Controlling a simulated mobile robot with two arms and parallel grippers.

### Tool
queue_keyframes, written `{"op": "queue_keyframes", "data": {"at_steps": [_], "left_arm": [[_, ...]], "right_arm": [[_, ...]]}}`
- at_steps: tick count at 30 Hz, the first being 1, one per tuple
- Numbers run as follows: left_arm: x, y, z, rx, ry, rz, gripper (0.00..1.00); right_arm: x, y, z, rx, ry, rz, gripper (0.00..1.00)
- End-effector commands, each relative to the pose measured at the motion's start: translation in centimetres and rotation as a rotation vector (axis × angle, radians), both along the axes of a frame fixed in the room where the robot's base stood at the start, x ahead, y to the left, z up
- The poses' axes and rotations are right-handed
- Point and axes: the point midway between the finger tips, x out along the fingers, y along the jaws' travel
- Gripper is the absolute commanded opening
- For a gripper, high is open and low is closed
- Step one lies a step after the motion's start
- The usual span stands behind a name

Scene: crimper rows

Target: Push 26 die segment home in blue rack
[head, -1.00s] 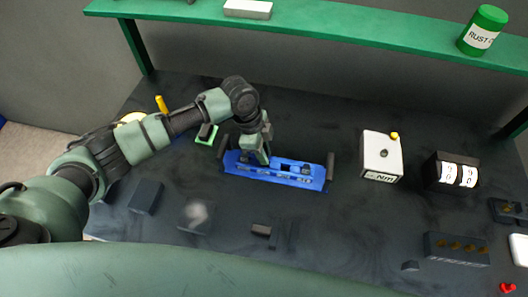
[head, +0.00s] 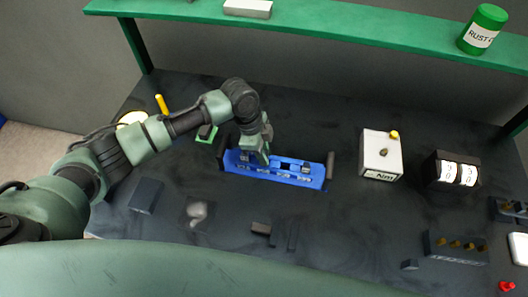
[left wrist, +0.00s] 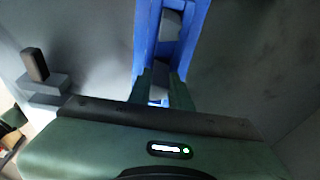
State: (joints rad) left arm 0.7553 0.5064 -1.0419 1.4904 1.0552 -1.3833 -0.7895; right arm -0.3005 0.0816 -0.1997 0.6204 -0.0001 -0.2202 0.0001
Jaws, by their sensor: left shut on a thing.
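The blue rack (head: 310,180) lies across the middle of the dark bench, with a row of grey die segments in its slots. Dark upright posts stand at its two ends. My left gripper (head: 254,157) reaches down into the left part of the rack. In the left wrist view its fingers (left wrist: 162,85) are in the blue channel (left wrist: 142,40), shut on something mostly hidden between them. A grey segment (left wrist: 170,25) sits further along the channel. I cannot read any number on the segments. My right gripper is not in view.
A white box (head: 380,157) marked Nm and a black counter box (head: 452,170) stand right of the rack. A dark block with brass pegs (head: 456,247) is at front right. Small dark blocks (head: 262,229) lie in front of the rack. A green shelf (head: 330,23) runs behind.

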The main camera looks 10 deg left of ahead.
Motion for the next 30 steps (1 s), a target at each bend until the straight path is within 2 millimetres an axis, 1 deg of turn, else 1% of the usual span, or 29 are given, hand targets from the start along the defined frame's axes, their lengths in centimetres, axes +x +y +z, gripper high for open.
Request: {"op": "queue_keyframes", "data": {"at_steps": [18, 19, 20, 21, 22, 30], "left_arm": [[0.0, -0.1, -1.6, -0.001, -0.002, 0.0, 0.0], [0.0, -0.1, -1.6, -0.002, -0.002, 0.0, 0.23], [0.0, -0.1, -1.5, -0.002, -0.002, 0.0, 0.31], [0.0, -0.1, -1.5, -0.001, -0.002, 0.0, 0.42], [0.0, -0.1, -1.5, -0.001, -0.002, 0.0, 0.45], [0.0, 0.0, -1.6, 0.0, 0.0, 0.0, 0.45]], "right_arm": [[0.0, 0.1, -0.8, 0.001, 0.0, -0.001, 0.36], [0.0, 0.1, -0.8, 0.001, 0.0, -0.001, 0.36], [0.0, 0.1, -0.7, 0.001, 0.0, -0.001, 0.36], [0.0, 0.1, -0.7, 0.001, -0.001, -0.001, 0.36], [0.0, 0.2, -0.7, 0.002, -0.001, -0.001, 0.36], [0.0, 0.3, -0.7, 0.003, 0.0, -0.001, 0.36]]}}
